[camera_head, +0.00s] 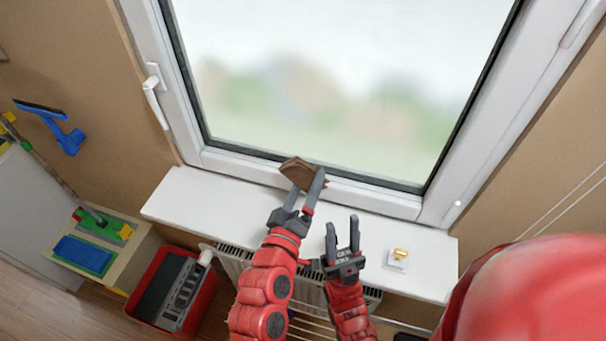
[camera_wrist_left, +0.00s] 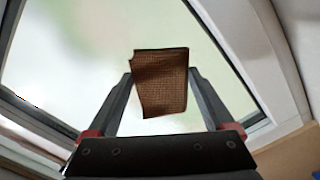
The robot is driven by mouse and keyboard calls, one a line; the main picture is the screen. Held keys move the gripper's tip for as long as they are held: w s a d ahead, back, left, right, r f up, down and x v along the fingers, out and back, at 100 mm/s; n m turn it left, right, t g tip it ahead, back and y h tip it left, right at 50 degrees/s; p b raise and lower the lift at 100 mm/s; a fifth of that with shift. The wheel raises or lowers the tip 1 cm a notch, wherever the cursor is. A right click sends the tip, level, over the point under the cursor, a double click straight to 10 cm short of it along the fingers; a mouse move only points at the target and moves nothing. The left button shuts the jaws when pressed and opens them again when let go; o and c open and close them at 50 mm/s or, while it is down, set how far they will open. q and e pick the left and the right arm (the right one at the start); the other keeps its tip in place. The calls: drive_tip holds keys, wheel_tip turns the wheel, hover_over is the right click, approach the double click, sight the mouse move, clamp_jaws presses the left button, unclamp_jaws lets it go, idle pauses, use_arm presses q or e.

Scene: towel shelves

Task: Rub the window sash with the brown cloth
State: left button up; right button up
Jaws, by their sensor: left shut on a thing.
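The brown cloth (camera_head: 298,171) is held between the fingertips of my left gripper (camera_head: 304,187), at the lower part of the window. In the left wrist view the cloth (camera_wrist_left: 161,82) is a folded brown textured piece between the two fingers of my left gripper (camera_wrist_left: 160,90). The white window sash (camera_head: 245,167) runs around the pane, and the cloth overlaps its lower bar in the head view. Whether the cloth touches the sash I cannot tell. My right gripper (camera_head: 343,236) is open and empty, over the front of the sill.
The white sill (camera_head: 200,200) is mostly clear, with a small yellow item (camera_head: 400,253) on a white piece at right. A radiator (camera_head: 235,262) is below. The window handle (camera_head: 154,95) is at left. A red bin (camera_head: 143,283) and a blue squeegee (camera_head: 66,138) are farther left.

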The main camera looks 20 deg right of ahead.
use_arm(q)
drive_tip(key=shift+w+d+r, duration=0.1)
drive_tip(key=shift+w+r, duration=0.05)
drive_tip(key=b, duration=0.1)
approach(322, 145)
drive_tip(key=x, duration=0.3)
drive_tip(key=shift+b+x, duration=0.35)
drive_tip(key=shift+x, duration=0.5)
drive_tip(key=shift+w, duration=0.1)
drive_tip(key=shift+w+d, duration=0.15)
drive_tip(key=shift+w, duration=0.15)
idle(0.3)
drive_tip(key=shift+w+d, duration=0.3)
drive_tip(key=shift+w, duration=0.2)
drive_tip(key=shift+d, duration=0.1)
